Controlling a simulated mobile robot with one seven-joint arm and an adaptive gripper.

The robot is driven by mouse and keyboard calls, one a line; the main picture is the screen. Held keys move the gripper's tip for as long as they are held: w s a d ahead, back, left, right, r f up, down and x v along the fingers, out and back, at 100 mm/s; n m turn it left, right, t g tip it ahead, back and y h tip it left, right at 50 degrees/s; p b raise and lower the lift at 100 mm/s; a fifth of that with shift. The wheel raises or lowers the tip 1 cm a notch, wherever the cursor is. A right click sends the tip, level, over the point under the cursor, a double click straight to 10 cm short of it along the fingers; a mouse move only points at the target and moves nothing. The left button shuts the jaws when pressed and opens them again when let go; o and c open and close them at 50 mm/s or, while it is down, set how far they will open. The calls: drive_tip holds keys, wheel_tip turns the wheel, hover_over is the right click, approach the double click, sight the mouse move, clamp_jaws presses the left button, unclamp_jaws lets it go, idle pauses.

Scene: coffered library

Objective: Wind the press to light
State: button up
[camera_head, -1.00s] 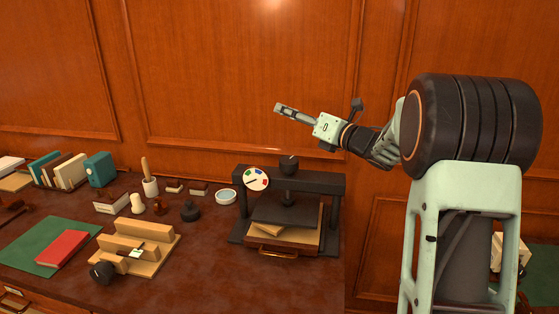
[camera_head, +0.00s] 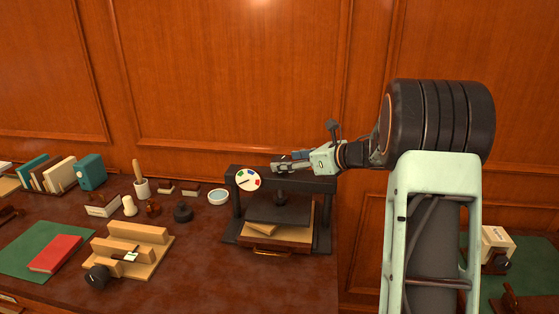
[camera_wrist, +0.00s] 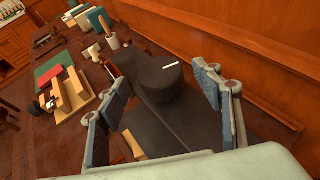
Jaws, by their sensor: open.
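The black press (camera_head: 325,190) stands at the right end of the desk, with a dark platen (camera_head: 275,209) hanging from its screw. The round knob (camera_wrist: 158,88) on top has a white mark. A white dial (camera_head: 248,180) with red, blue and green patches sits on the press's front left; its needle seems to lie toward the lower left in pale area, too small to read surely. My gripper (camera_head: 278,166) is open above the crossbar. In the wrist view its two blue-padded fingers (camera_wrist: 163,92) lie either side of the knob, with gaps visible; I cannot tell the depth.
A wooden board with a drawer handle (camera_head: 272,249) lies under the platen. A wooden jig (camera_head: 125,250), red book (camera_head: 56,253), stamps and a small bowl (camera_head: 218,197) stand to the left. The panelled wall (camera_head: 230,75) is close behind the press.

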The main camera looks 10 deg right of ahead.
sight(280, 159)
drive_tip(key=shift+x, duration=1.95)
drive_tip(key=c, duration=1.2)
